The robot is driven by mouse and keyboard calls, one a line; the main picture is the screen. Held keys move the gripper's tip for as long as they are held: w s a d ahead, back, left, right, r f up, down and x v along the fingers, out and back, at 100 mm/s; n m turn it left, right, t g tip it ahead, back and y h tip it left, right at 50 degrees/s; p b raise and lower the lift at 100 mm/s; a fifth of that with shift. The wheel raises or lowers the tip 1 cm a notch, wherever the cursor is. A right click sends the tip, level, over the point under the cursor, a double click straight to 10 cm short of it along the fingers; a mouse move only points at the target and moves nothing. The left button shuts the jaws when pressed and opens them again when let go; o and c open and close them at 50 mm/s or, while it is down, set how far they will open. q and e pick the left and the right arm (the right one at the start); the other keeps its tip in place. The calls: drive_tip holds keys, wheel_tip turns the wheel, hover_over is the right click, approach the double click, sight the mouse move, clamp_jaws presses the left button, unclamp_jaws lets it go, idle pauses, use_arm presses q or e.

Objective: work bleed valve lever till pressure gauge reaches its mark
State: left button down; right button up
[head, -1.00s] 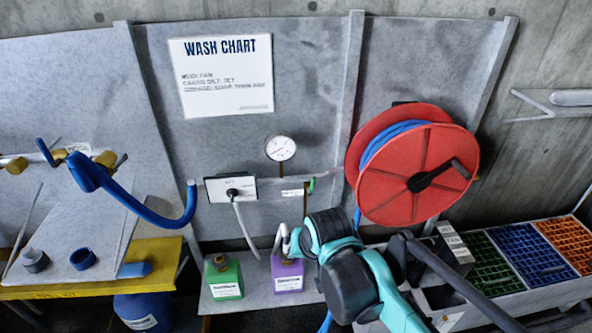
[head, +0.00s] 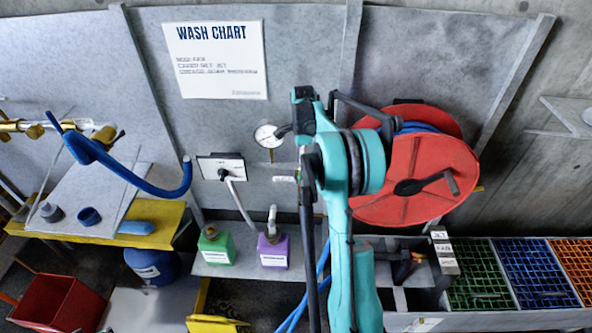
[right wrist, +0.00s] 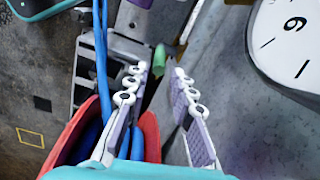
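The pressure gauge (head: 268,134) is a white round dial on the grey back panel. Its face also fills the upper right of the right wrist view (right wrist: 300,45), cut off, with no needle visible there. The small green bleed valve lever (right wrist: 159,59) shows beyond and between the fingertips of my right gripper (right wrist: 160,78). The fingers are open with nothing between them, and the lever looks apart from them. In the head view my teal right arm hides the lever and most of the gripper, just right of the gauge. My left gripper is not in view.
A red hose reel (head: 425,180) stands close right of my arm, with blue hose hanging below. A white switch box (head: 221,168) is left of the gauge. Green (head: 216,247) and purple (head: 272,250) bottles stand below. Coloured crates (head: 535,275) are at the right.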

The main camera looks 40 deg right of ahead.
sight(301, 174)
wheel_tip(301, 174, down, 7)
drive_tip(key=shift+w+f+b, duration=0.1)
drive_tip(key=shift+f+b, duration=0.1)
drive_tip(key=shift+b, duration=0.55)
drive_tip(key=shift+c, duration=0.4)
clamp_jaws()
